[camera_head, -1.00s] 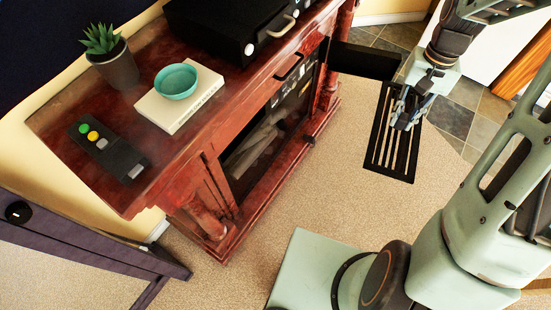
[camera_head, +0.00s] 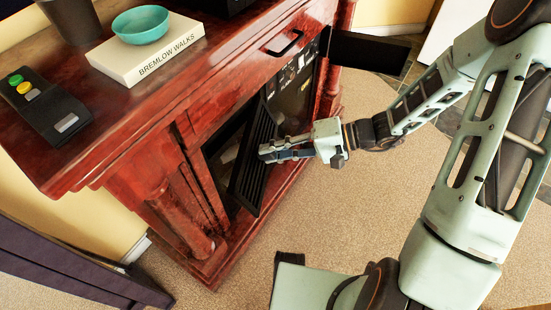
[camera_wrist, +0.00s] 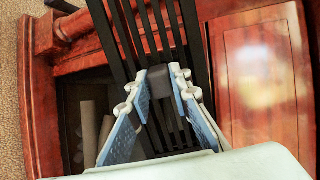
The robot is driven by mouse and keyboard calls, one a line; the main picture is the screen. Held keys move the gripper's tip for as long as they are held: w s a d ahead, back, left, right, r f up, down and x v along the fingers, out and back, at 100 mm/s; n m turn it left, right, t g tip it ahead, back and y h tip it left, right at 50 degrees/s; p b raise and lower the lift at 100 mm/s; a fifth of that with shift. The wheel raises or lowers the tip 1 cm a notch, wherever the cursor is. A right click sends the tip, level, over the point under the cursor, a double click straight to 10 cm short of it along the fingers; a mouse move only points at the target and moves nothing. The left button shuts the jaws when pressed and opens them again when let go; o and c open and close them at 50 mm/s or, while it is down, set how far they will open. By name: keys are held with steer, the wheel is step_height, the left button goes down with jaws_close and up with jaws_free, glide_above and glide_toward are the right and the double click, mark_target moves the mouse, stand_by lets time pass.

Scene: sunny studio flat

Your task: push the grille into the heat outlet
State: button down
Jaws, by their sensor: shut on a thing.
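The grille (camera_head: 250,180) is a black slatted panel. My gripper (camera_head: 266,152) is shut on it and holds it upright and slanted at the front of the red wooden cabinet. In the wrist view, my gripper (camera_wrist: 168,75) has its blue-padded fingers about a small dark grip on the grille (camera_wrist: 160,25). The dark opening (camera_head: 216,150), which looks like the heat outlet, is in the cabinet front behind the grille. The grille hides part of it. I cannot tell whether the grille touches the opening's edges.
The red cabinet (camera_head: 150,150) carries a remote (camera_head: 45,108), a white book (camera_head: 150,55) and a teal bowl (camera_head: 140,25). A black panel (camera_head: 370,52) sticks out from the cabinet's far end. Pale logs (camera_wrist: 90,125) lie inside the opening. The carpet (camera_head: 350,215) in front is clear.

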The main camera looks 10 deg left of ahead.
steer(key=w+a+f+m+t+y+b, duration=0.1)
steer(key=w+f+m+t+y+b, duration=0.3)
steer(key=w+f+t+b, duration=0.2)
steer(key=shift+w+f+t, duration=0.6)
steer(key=shift+w+f, duration=0.05)
steer(key=shift+f+b, duration=0.15)
steer(key=shift+b, duration=0.35)
steer(key=shift+w+b+x, duration=0.15)
steer(key=shift+b+x, duration=0.1)
steer(key=shift+x, duration=1.2)
steer(key=shift+w+b+x, duration=0.15)
steer(key=shift+b+x, duration=0.1)
steer(key=shift+x, duration=1.25)
steer(key=shift+w+b+x, duration=0.1)
steer(key=shift+b+x, duration=0.2)
steer(key=shift+x, duration=0.7)
steer(key=shift+w+b+x, duration=0.15)
steer(key=shift+b+x, duration=0.1)
steer(key=shift+x, duration=0.75)
stand_by(1.3)
